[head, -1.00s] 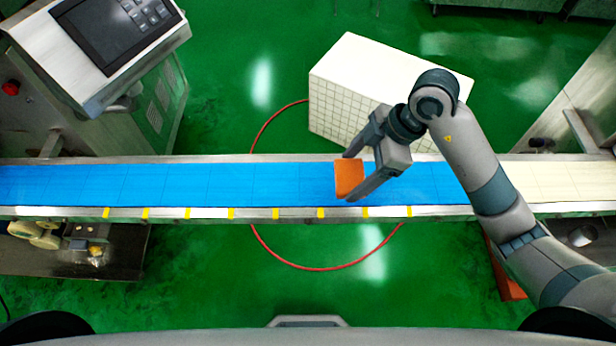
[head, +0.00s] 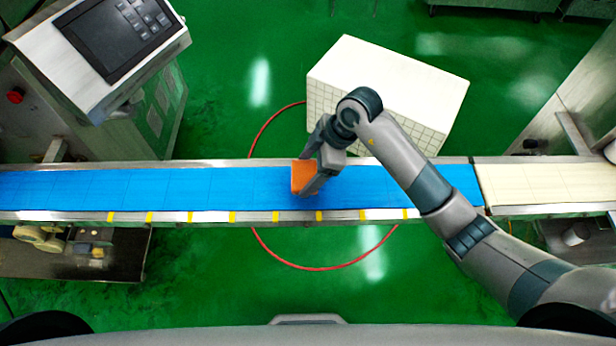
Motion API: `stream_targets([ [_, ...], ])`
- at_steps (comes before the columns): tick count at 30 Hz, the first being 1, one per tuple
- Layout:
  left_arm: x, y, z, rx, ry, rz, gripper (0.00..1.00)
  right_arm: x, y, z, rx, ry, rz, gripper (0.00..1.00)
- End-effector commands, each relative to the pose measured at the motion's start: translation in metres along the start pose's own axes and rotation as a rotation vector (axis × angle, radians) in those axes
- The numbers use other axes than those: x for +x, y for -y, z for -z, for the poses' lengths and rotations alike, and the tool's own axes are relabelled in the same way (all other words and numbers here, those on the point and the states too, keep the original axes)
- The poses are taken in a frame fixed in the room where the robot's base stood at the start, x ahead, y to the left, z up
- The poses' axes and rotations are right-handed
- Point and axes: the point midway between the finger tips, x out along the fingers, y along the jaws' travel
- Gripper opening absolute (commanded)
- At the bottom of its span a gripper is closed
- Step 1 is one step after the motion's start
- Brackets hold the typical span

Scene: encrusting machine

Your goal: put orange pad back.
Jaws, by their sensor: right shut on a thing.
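The orange pad (head: 303,177) is a small orange block over the middle of the blue conveyor belt (head: 200,188). My right gripper (head: 305,178) is shut on it, with a finger along its right side. I cannot tell whether the pad touches the belt or is held a little above it. My left gripper is not in view.
A white tiled box (head: 400,85) stands behind the belt, close to my right arm. A control panel machine (head: 110,50) stands at the back left. A cream belt (head: 545,183) continues on the right. Metal rails with yellow marks edge the blue belt, which is otherwise clear.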

Motion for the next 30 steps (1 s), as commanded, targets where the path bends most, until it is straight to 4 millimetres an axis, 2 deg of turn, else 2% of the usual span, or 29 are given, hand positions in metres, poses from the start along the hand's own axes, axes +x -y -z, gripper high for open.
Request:
stream_targets([
  [5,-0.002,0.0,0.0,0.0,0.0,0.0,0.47,0.003,0.0,-0.002,0.002,0.001,0.001,0.52],
  [15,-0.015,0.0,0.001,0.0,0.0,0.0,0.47,0.034,0.0,-0.016,0.001,0.001,0.0,0.52],
  [26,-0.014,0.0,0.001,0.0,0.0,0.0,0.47,0.037,0.0,-0.018,0.0,0.0,0.0,0.52],
  [27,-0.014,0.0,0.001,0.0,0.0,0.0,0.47,0.037,0.0,-0.017,0.0,0.0,0.0,0.81],
  [29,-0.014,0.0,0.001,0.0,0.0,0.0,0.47,0.037,0.0,-0.017,0.0,0.0,0.0,0.92],
  [30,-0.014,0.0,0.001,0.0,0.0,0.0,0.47,0.037,0.0,-0.017,0.0,0.0,0.0,0.92],
])
